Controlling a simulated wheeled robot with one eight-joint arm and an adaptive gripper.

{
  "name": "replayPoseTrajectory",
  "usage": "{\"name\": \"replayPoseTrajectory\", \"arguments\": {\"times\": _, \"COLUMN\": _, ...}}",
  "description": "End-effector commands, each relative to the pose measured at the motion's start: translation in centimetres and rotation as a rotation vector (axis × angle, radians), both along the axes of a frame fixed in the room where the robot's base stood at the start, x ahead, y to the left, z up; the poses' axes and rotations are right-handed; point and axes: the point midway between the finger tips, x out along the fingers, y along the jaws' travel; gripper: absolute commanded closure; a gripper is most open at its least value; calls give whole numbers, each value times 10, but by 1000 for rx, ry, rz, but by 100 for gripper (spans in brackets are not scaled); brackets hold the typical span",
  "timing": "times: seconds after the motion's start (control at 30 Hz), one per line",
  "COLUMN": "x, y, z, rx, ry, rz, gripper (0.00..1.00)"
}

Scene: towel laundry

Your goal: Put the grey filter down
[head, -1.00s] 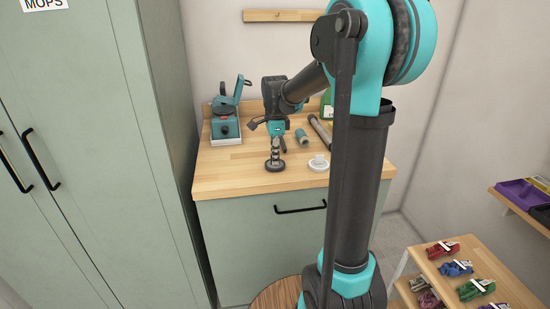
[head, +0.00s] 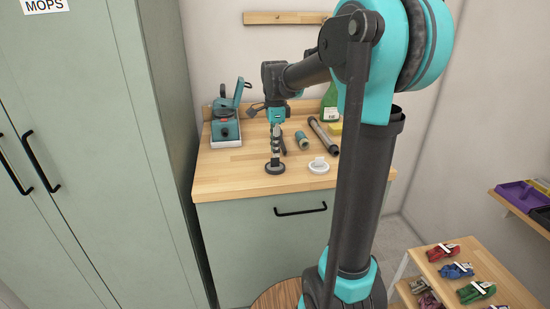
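The grey filter (head: 275,169), a dark round disc with a pale upright tab, sits flat on the wooden worktop near its front edge, in the middle of the head view. My gripper (head: 276,150) points straight down directly above it, its fingertips at about the height of the tab's top. I see the fingers nearly edge-on, so their opening does not show. I cannot tell whether they still touch the tab.
A white filter (head: 319,167) lies just right of the grey one. A teal machine (head: 225,122) stands back left. The worktop's (head: 225,177) front left is clear.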

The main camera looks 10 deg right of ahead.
Motion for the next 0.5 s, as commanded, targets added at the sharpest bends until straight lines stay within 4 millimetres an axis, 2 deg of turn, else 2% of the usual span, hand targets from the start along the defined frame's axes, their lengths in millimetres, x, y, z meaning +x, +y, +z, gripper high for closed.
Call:
{"name": "replayPoseTrajectory", "arguments": {"times": 0.03, "x": 0, "y": 0, "z": 12, "rx": 0, "ry": 0, "rz": 0, "gripper": 74}}
{"name": "replayPoseTrajectory", "arguments": {"times": 0.2, "x": 0, "y": 0, "z": 43, "rx": 0, "ry": 0, "rz": 0, "gripper": 74}}
{"name": "replayPoseTrajectory", "arguments": {"times": 0.33, "x": 0, "y": 0, "z": 60, "rx": 0, "ry": 0, "rz": 0, "gripper": 74}}
{"name": "replayPoseTrajectory", "arguments": {"times": 0.5, "x": 0, "y": 0, "z": 69, "rx": 0, "ry": 0, "rz": 0, "gripper": 74}}
